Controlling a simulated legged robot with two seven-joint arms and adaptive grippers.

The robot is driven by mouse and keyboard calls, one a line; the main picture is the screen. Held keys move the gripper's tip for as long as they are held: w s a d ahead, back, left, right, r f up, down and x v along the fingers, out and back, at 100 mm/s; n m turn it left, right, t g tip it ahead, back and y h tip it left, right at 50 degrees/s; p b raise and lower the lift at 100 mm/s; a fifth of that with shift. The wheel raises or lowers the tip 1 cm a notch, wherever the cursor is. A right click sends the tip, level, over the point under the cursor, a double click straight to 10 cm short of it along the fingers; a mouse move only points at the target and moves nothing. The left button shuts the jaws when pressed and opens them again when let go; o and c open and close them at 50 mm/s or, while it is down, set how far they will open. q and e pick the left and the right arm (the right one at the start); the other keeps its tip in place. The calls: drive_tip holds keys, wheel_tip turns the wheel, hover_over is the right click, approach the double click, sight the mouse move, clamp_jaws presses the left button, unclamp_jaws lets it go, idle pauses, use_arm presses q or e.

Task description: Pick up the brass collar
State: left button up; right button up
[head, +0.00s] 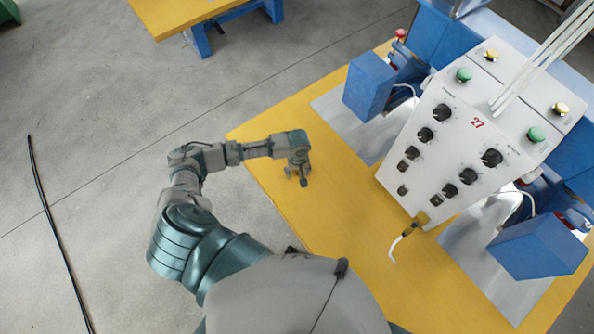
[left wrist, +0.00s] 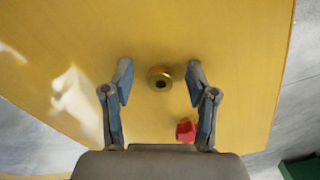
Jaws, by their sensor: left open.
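The brass collar (left wrist: 160,79) is a small round ring with a dark hole, lying on the yellow table top (left wrist: 160,30) in the left wrist view. My left gripper (head: 298,175) points down over the table's near left part in the head view. In the left wrist view its two fingers are spread apart, one on each side of the collar, with nothing between them at the finger pads. Whether the fingertips are level with the collar I cannot tell. The collar is not visible in the head view, where my gripper and wrist cover that area. My right gripper is not in view.
A small red object (left wrist: 185,131) lies near the right finger in the left wrist view. A white control box (head: 455,135) with knobs and blue machine parts (head: 369,85) stand at the right. The table's left edge is close to my left arm.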

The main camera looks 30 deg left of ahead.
use_arm(q)
drive_tip(key=c, duration=0.9)
clamp_jaws()
drive_tip(key=shift+a, duration=0.1)
drive_tip(key=shift+r, duration=0.1)
